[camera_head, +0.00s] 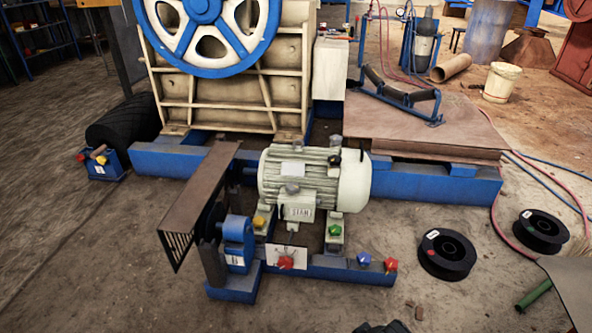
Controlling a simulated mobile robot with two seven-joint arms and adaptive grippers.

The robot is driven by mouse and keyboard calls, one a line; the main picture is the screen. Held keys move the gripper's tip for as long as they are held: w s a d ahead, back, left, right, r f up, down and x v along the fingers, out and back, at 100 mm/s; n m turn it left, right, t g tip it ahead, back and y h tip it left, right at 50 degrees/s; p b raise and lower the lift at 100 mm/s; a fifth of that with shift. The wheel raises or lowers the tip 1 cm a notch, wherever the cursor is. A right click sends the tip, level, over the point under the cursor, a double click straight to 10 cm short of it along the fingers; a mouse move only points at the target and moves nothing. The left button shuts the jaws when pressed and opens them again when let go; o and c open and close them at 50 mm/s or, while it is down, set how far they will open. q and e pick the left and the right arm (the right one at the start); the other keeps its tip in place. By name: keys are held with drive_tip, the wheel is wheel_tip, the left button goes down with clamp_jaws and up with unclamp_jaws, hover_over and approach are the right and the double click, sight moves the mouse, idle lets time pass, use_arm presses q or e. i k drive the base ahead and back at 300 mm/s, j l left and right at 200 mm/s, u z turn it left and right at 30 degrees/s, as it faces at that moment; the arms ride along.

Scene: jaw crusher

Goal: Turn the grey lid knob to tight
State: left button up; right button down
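A pale green-grey electric motor (312,180) stands on a blue frame near the middle of the view. A small terminal box (298,207) with a label sits on its front side. A grey knob (292,188) sits on top of this box and looks like the lid knob. It is too small to tell how it is turned. No gripper is clearly in view and nothing touches the knob.
Yellow (258,221), green (335,229), red (286,262) and blue (364,259) knobs sit around the motor base. A brown belt guard (200,195) stands left. Black reels (446,254) lie right. A dark object (381,327), unclear, shows at the bottom edge.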

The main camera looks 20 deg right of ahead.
sight(292, 187)
drive_tip(key=i+j+z, duration=0.1)
drive_tip(key=i+j, duration=0.25)
drive_tip(key=i, duration=0.15)
drive_tip(key=i+j+z, duration=0.1)
drive_tip(key=i+j, duration=0.25)
drive_tip(key=i, duration=0.15)
drive_tip(key=z, duration=1.65)
